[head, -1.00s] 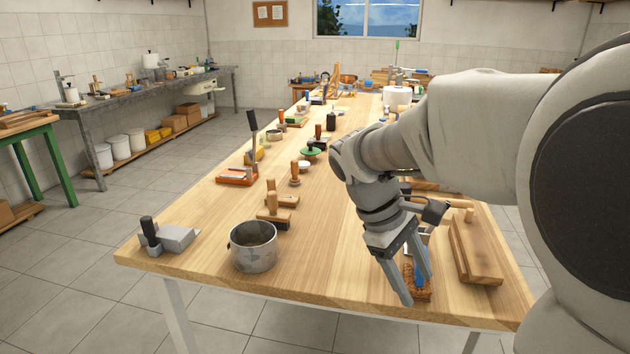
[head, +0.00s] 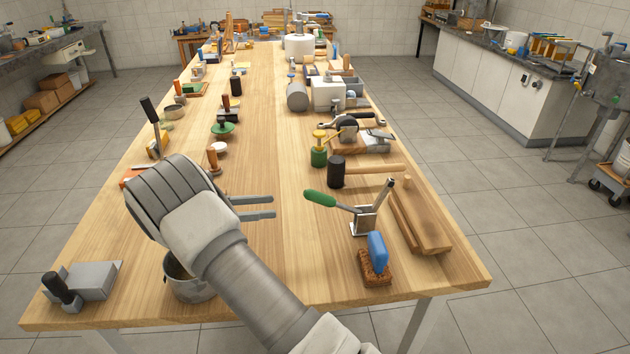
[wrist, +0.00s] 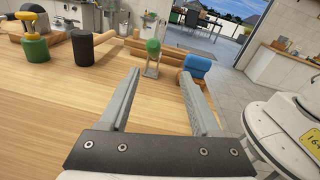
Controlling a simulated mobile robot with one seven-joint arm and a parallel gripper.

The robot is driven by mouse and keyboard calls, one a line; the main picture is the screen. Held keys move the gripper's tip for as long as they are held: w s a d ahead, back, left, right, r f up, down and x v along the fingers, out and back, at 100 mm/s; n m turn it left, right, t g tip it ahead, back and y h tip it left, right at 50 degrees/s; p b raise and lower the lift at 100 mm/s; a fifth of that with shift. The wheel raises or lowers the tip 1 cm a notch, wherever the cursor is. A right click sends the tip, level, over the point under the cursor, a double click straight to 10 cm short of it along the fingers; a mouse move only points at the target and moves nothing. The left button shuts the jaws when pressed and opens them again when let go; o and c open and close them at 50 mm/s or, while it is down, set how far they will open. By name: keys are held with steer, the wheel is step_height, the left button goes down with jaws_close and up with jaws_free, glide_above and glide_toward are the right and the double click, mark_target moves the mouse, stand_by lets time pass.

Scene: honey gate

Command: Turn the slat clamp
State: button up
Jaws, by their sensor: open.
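The clamp (head: 364,219) is a small metal bracket with a long green handle (head: 320,198) and an upright lever. It stands on the right half of the bench, beside wooden slats (head: 418,222); its handle points left. My gripper (head: 273,207) is left of the clamp, low over the bench, with its fingers pointing right toward the green handle. The fingers are apart and empty, with a clear gap to the handle. In the wrist view the clamp (wrist: 152,68) shows its green handle end-on (wrist: 153,46), beyond and between my open fingers (wrist: 160,75).
A blue-handled brush (head: 376,252) lies in front of the clamp. A black-headed mallet (head: 337,172) and a green jar (head: 318,152) stand behind it. A metal pot (head: 188,280) is under my arm. The middle bench strip is clear.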

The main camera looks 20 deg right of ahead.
mark_target(335, 203)
steer(key=shift+n+h, duration=0.3)
steer(key=shift+h, duration=0.2)
steer(key=d, duration=0.5)
steer(key=s+d, duration=0.1)
steer(key=d, duration=1)
steer(key=shift+s+f+b, duration=0.3)
steer(key=shift+s+b, duration=0.05)
steer(key=shift+b, duration=0.05)
jaws_close()
steer(key=shift+a, duration=0.1)
